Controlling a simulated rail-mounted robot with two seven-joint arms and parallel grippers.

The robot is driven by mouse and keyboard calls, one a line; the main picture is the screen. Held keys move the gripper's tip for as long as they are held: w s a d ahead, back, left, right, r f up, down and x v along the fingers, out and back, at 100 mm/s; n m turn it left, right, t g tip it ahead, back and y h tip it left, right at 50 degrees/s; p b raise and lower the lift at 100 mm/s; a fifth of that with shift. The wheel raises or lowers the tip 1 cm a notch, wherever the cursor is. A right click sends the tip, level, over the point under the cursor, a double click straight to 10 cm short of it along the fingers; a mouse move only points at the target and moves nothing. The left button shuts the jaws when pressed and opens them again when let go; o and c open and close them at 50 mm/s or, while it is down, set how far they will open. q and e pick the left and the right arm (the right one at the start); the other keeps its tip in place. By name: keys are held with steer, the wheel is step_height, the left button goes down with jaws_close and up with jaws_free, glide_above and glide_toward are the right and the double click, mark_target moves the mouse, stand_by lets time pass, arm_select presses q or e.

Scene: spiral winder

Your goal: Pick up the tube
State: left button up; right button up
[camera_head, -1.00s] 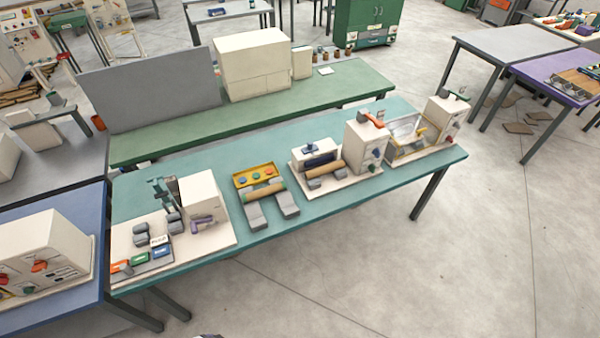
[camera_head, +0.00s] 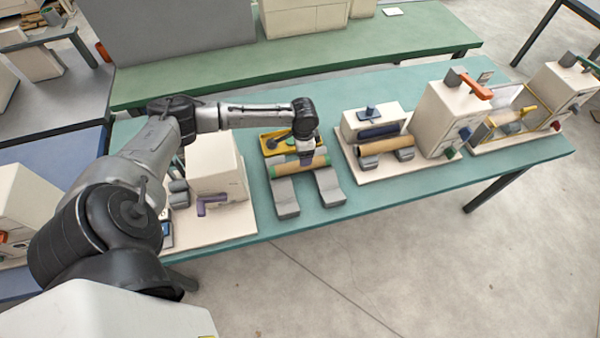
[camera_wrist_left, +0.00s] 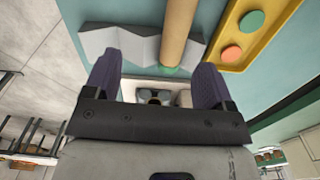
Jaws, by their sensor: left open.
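A tan tube with green ends (camera_head: 288,170) lies across two grey notched supports (camera_head: 285,198) on the teal table. My left gripper (camera_head: 306,158) is over the tube, pointing down at it. In the left wrist view the tube (camera_wrist_left: 178,38) runs down from the top edge, with its green end near the fingertips. The purple fingers of my left gripper (camera_wrist_left: 157,80) are open and stand apart on either side of the tube's line. They are not closed on it. The far part of the tube is cut off in that view. My right gripper is out of view.
A yellow tray (camera_head: 268,146) with coloured discs sits just behind the tube. A second tan tube (camera_head: 385,145) lies on the machine to the right. A cream machine (camera_head: 213,170) stands on the left. The table between the supports and left machine is narrow.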

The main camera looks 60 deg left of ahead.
arm_select(q)
steer(key=shift+n, duration=0.4)
steer(key=a+f, duration=0.1)
steer(key=f, duration=0.1)
steer(key=a+f, duration=0.1)
steer(key=f, duration=0.1)
steer(key=a+f+b, duration=0.1)
steer(key=f, duration=0.2)
steer(key=shift+w, duration=0.15)
steer(key=shift+f, duration=0.85)
step_height(320, 180, down, 4)
steer(key=shift+w+f+b, duration=0.1)
steer(key=shift+f+b, duration=0.1)
steer(key=shift+b, duration=0.2)
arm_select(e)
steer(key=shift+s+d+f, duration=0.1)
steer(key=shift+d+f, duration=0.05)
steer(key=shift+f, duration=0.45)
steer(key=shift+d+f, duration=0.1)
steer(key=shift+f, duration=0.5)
arm_select(q)
steer(key=c, duration=1)
